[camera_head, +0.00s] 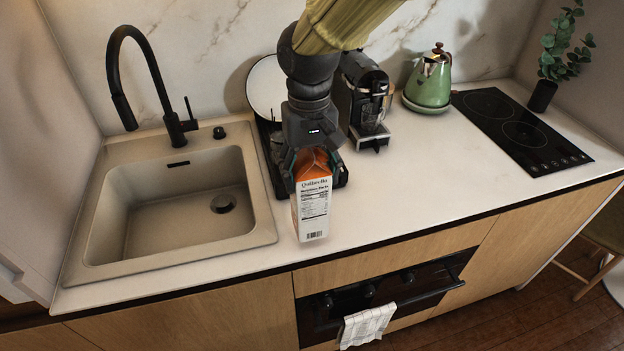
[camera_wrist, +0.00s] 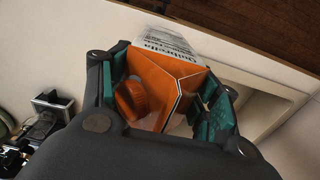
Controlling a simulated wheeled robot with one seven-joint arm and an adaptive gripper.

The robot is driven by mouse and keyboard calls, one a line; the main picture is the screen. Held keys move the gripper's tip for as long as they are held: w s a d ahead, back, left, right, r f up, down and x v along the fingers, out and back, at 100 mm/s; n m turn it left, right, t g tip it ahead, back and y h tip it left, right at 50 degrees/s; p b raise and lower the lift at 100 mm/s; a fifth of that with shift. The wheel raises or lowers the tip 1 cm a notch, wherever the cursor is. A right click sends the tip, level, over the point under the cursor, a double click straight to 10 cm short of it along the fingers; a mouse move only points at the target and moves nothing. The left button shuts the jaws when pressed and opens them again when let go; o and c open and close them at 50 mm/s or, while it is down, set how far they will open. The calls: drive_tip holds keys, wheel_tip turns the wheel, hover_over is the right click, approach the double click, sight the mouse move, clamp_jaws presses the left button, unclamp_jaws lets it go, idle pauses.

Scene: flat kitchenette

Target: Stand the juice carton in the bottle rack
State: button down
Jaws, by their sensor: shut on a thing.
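The juice carton (camera_head: 313,208), white with an orange gabled top, is upright near the counter's front edge, just right of the sink. My gripper (camera_head: 312,166) reaches down from above and is shut on its upper part. In the wrist view the carton's orange top and round cap (camera_wrist: 132,98) show between the green-lined fingers of my gripper (camera_wrist: 165,92). I cannot tell whether the carton's base touches the counter. A dark rack (camera_head: 340,180) stands behind the carton, mostly hidden by my arm and gripper; I cannot tell whether it is the bottle rack.
The sink (camera_head: 180,205) with a black faucet (camera_head: 150,80) is at left. A round white plate (camera_head: 266,88) stands behind my arm. A coffee machine (camera_head: 366,90), green kettle (camera_head: 428,82) and black hob (camera_head: 520,130) are to the right. The counter's front middle is clear.

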drive_tip(key=w+f+p, duration=0.2)
drive_tip(key=w+f, duration=0.2)
drive_tip(key=w, duration=0.1)
drive_tip(key=shift+w+a+p, duration=0.2)
drive_tip(key=shift+a+p, duration=0.15)
idle(0.3)
drive_tip(key=shift+f, duration=0.1)
drive_tip(key=shift+c, duration=1.8)
unclamp_jaws()
drive_tip(key=shift+s, duration=0.1)
